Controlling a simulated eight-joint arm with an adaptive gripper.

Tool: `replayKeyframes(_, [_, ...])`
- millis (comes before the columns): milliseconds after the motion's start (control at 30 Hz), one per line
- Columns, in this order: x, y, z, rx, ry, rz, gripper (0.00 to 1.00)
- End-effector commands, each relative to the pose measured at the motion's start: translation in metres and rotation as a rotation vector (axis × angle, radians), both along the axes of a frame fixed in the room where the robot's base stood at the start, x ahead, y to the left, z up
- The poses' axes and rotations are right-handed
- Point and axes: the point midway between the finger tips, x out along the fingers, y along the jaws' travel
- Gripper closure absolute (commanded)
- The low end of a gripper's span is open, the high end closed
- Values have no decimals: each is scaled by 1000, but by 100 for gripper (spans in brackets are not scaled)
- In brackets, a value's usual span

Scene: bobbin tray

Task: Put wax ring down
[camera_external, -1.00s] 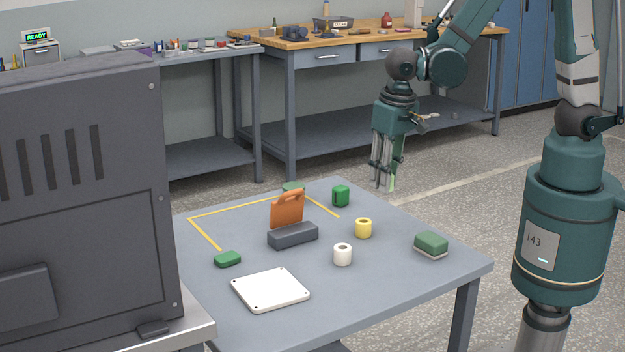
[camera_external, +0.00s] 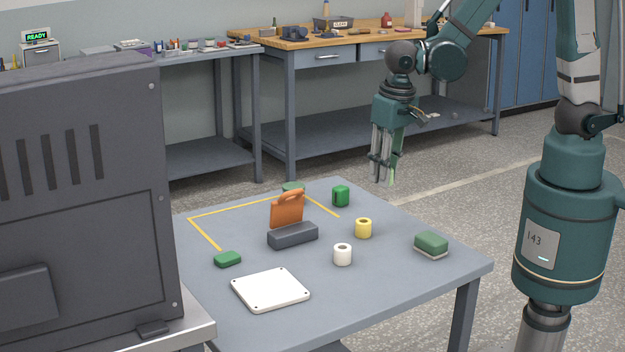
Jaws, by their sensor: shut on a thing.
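My gripper (camera_external: 383,173) points down in the air beyond the far right edge of the grey table (camera_external: 410,292). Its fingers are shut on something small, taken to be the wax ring. The held thing is mostly hidden by the fingers, so its shape is not clear. A pale green tip shows at the lower end of the fingers. On the table, a yellow ring-like roll (camera_external: 363,229) and a white roll (camera_external: 342,255) stand upright, apart from the gripper.
An orange upright piece (camera_external: 287,210) stands with a dark block (camera_external: 293,236) mid-table. A white plate (camera_external: 270,289) lies in front. Green pieces (camera_external: 341,196) (camera_external: 228,259) and a green-and-white block (camera_external: 431,243) lie around. Yellow tape (camera_external: 245,209) marks the back left. The right front is clear.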

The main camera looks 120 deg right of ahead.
Motion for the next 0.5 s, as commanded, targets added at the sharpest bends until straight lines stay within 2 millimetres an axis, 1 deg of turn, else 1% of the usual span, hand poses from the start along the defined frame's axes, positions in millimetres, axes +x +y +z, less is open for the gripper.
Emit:
replayKeyframes(167, [13,-7,2,0,0,5,85])
replayKeyframes(267, [25,-15,5,0,0,10,85])
replayKeyframes(367, [43,-25,7,0,0,16,85])
replayKeyframes(500, [72,-42,11,0,-1,28,85])
